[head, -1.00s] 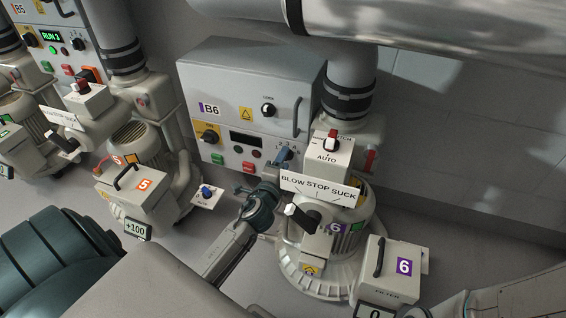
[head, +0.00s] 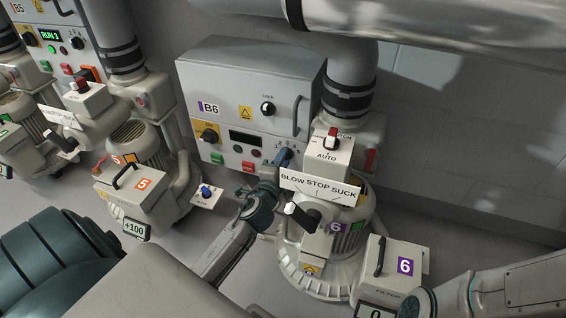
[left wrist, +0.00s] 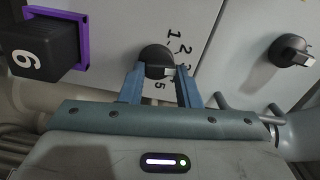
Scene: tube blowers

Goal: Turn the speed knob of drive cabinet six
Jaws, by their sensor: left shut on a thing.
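Drive cabinet six is the grey box marked B6 (head: 235,68) in the middle of the head view. Its speed knob (left wrist: 155,56) is a round black knob with a light mark, on a dial with printed numbers, in the left wrist view. My left gripper (left wrist: 159,75) has its blue fingers on either side of this knob and is shut on it.
The blower marked 6 stands right in front of the cabinet, with a BLOW STOP SUCK sign (head: 319,187) close beside my left gripper. A filter box (head: 388,277) is at the lower right. Another black knob (left wrist: 291,50) shows in the wrist view.

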